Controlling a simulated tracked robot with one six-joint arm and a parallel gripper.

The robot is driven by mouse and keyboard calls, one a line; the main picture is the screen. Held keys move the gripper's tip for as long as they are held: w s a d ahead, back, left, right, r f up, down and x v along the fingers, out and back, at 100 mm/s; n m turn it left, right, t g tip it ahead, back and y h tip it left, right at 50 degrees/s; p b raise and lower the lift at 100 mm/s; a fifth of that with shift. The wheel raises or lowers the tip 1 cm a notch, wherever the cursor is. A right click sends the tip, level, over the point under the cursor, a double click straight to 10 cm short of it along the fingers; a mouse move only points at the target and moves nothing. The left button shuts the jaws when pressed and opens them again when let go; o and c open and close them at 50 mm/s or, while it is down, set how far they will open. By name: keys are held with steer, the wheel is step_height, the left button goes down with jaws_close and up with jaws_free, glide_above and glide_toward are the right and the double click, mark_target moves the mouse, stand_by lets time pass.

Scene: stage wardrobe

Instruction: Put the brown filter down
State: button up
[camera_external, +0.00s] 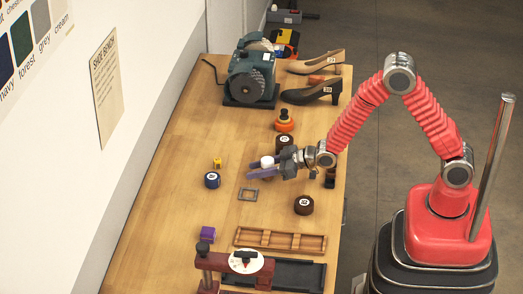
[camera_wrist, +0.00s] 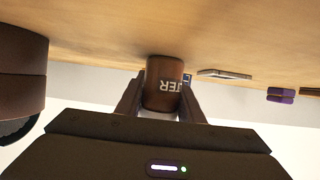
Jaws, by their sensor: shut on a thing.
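The brown filter (camera_wrist: 163,80) is a small brown cylinder with pale lettering, partly legible as "TER", upside down in the wrist view. It stands between the two fingers of my gripper (camera_wrist: 160,100), which are shut on its sides. A white end shows at the palm side. In the external view the filter's white top (camera_external: 267,161) shows between the fingers of my gripper (camera_external: 265,168), low over the middle of the bench. Its lower part is hidden there by a finger, and I cannot tell whether it touches the bench top.
Dark brown tins (camera_external: 304,206) stand nearby. A wooden tray (camera_external: 280,240) is nearer the front. Bare bench lies left.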

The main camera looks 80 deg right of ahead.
steer(key=o, duration=1.1)
steer(key=shift+r, duration=0.1)
steer(key=shift+v, duration=6)
